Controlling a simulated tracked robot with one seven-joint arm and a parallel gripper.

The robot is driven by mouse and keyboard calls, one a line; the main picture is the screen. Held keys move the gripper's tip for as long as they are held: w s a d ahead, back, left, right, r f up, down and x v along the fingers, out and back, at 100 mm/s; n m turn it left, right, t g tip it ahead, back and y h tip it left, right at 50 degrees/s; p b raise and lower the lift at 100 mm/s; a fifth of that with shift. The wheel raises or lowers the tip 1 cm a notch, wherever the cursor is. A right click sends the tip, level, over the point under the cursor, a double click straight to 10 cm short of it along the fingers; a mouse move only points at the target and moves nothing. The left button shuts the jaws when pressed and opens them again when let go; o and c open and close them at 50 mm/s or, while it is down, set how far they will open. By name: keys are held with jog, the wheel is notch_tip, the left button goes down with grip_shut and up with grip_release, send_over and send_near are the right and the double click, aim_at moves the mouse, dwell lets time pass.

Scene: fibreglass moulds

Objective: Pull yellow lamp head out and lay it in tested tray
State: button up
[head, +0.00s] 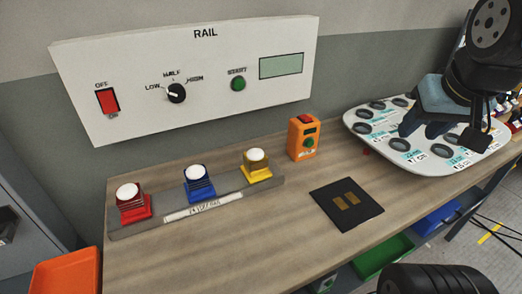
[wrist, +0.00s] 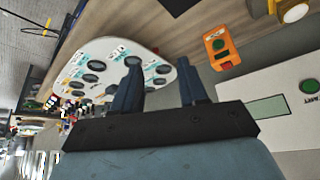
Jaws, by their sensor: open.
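The yellow lamp head (head: 256,164), with a white round top, sits at the right end of the grey rail (head: 128,231) on the bench. It is partly visible at the top right of the wrist view (wrist: 293,11). A red lamp head (head: 131,201) and a blue lamp head (head: 199,184) stand on the same rail to its left. My gripper (head: 440,128) is open and empty over the white board at the right, well apart from the yellow lamp head. Its two fingers show apart in the wrist view (wrist: 161,82). I cannot tell by label which container is the tested tray.
The white board (head: 385,160) has several dark round holes. A black mat (head: 346,203) lies in front. A green bin (head: 383,257), blue bin (head: 437,220) and orange bin (head: 66,273) sit below bench level.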

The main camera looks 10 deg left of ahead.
jog(key=shift+o, duration=1)
jog(key=shift+w, duration=0.1)
jog(key=shift+o, duration=0.7)
jog(key=shift+w+a, duration=0.25)
jog(key=o, duration=0.4)
jog(key=shift+n+g+y, duration=0.3)
jog(key=shift+n+g, duration=0.5)
jog(key=shift+n, duration=0.1)
jog(key=w+a, duration=0.1)
jog(key=a, duration=0.1)
jog(key=w+a, duration=0.4)
jog(key=shift+w+a+f, duration=0.25)
jog(key=shift+f, duration=0.15)
jog(key=n+g, duration=0.4)
send_over(255, 151)
jog(key=f, duration=0.9)
jog(key=shift+w+d+f, duration=0.15)
jog(key=shift+d, duration=0.25)
jog(key=shift+a+f, duration=0.2)
jog(key=shift+a, duration=0.15)
